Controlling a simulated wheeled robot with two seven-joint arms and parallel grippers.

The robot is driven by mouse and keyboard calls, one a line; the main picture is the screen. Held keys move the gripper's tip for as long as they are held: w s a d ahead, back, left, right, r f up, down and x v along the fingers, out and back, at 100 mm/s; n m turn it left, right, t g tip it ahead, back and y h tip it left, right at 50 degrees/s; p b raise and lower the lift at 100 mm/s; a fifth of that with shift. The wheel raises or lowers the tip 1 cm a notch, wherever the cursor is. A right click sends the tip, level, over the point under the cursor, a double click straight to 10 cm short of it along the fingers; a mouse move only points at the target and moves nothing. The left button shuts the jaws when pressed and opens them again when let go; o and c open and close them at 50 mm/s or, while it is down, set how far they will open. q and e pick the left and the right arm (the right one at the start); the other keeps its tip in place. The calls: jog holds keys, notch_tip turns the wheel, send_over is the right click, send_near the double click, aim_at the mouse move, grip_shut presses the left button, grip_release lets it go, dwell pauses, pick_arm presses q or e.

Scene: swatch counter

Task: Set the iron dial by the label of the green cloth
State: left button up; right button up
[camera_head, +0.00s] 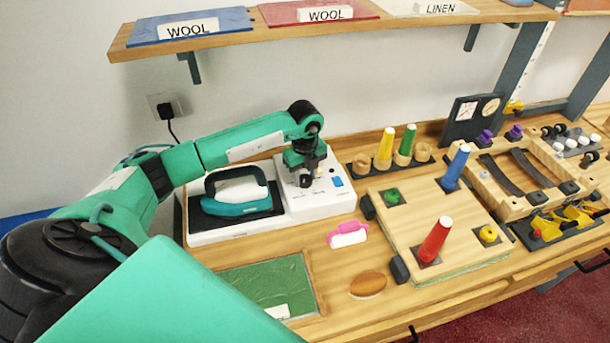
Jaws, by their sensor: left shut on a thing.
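The iron (236,195), teal and white with a dark handle, rests on a dark pad at the left of a white station (222,229). The iron dial (305,182) is a small dark knob on the station's right part, with small print below it too small to read. My left gripper (306,172) comes down from above and is shut on the dial, hiding much of it. The green cloth (262,280) lies flat on the counter in front of the station. Its white label (278,312) is at the cloth's near edge, its words not readable. My right gripper is not in view.
A blue switch (337,182) is right of the dial. A pink-handled brush (347,233) and a brown oval thing (368,284) lie on the counter. A wooden board (440,225) with coloured cones is at right. The shelf (330,27) holds swatches labelled WOOL, WOOL and LINEN.

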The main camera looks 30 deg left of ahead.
aim_at(305, 178)
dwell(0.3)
pick_arm(q)
jog(key=o, duration=1)
jog(key=shift+c, duration=0.2)
jog(key=shift+r, duration=0.1)
notch_tip(305, 178, up, 14)
jog(key=b, duration=0.3)
jog(key=shift+b, duration=0.3)
jog(key=shift+f, duration=0.2)
